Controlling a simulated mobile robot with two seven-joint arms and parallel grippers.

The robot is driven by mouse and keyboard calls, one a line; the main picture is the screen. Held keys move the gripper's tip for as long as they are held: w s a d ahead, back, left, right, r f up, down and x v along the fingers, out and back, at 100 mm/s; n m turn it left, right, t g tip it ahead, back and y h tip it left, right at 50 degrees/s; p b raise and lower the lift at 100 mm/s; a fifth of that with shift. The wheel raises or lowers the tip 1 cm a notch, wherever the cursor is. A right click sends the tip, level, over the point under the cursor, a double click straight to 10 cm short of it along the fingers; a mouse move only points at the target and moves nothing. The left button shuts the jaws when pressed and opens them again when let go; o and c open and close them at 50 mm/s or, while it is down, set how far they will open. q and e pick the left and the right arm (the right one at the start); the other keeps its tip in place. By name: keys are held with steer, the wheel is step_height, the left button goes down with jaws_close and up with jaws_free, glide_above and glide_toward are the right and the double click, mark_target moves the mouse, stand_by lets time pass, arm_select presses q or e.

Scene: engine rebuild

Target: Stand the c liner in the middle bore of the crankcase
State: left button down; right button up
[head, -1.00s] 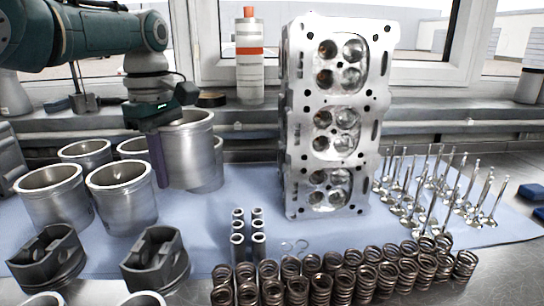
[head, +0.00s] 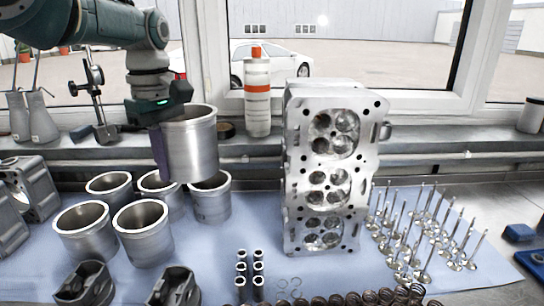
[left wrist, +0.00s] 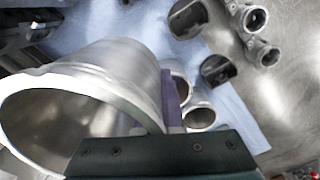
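My left gripper (head: 160,142) is shut on the wall of a large silver liner (head: 195,150) and holds it upright in the air above the blue mat. One purple finger shows on the liner's left side; the other is hidden. In the left wrist view the held liner (left wrist: 110,95) fills the left half, beside a purple finger (left wrist: 171,95). I see no letter marking on it. A grey casting (head: 35,190) at the left edge, cut off by the picture, may be the crankcase; its bores cannot be made out. My right gripper is not in view.
Several liners stand on the blue mat (head: 200,265), including a near one (head: 143,230) and one below the held liner (head: 211,200). Pistons (head: 85,283) lie in front. An upright cylinder head (head: 325,180) stands right, with valves (head: 430,230) beyond and springs (head: 385,297) in front.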

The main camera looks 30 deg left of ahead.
arm_select(q)
steer(key=shift+s+r+p, duration=0.1)
steer(key=shift+r+p, duration=0.35)
steer(key=shift+r, duration=0.15)
steer(key=shift+d, duration=0.1)
steer(key=shift+s+d+r+m+p, duration=0.1)
steer(key=shift+d+r+m+p, duration=0.05)
steer(key=shift+r+m+p, duration=0.2)
